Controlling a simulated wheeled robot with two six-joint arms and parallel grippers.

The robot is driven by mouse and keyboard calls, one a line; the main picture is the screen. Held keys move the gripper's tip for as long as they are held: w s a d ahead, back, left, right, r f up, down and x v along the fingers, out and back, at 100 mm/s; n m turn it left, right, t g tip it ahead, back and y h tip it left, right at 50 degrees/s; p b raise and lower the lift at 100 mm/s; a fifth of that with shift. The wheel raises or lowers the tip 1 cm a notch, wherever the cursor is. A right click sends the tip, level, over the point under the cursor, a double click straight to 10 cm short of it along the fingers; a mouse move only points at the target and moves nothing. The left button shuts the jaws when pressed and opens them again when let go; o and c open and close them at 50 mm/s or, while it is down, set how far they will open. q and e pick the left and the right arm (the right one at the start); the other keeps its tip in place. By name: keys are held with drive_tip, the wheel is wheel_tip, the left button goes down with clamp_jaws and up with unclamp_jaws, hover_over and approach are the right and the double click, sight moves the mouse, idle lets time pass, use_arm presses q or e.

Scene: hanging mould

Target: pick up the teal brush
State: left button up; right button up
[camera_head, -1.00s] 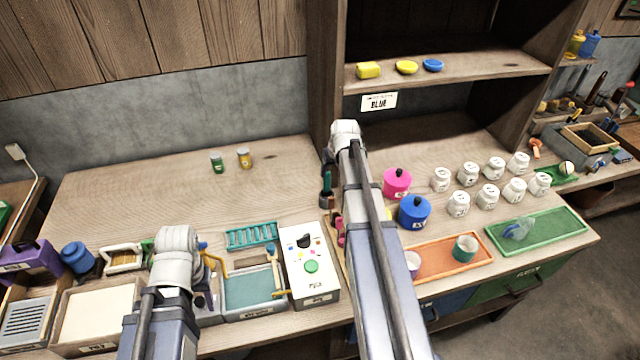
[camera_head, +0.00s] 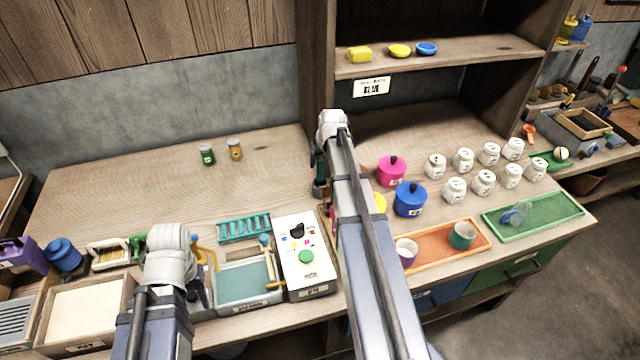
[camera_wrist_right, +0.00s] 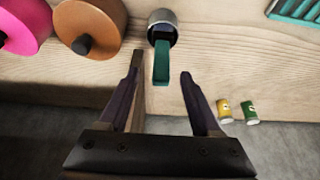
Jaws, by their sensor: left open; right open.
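The teal brush (camera_wrist_right: 162,62) stands in a small dark cup with a pale rim (camera_wrist_right: 162,28), its teal handle sticking out towards the camera in the right wrist view. In the head view, the teal handle (camera_head: 319,170) shows just left of my right arm. My right gripper (camera_wrist_right: 159,77) is open and empty, pointing at the cup, with the handle between its fingertips in the picture; I cannot tell whether the handle is inside the jaws. In the head view my right jaws are hidden behind my arm. My left gripper (camera_head: 168,238) is over the front left trays, its jaws mostly hidden by the wrist.
A pink pot (camera_head: 391,171) and a blue pot (camera_head: 410,199) stand right of my right arm. A white control box (camera_head: 306,262) is in front of the cup. Green (camera_head: 207,155) and yellow (camera_head: 235,149) cans stand behind left, with bare bench around them.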

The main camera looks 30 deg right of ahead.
sight(320, 177)
drive_tip(key=b+x, duration=0.2)
drive_tip(key=x, duration=0.2)
drive_tip(key=shift+w+b, duration=0.2)
drive_tip(key=shift+b, duration=0.15)
drive_tip(key=shift+r, duration=0.15)
clamp_jaws()
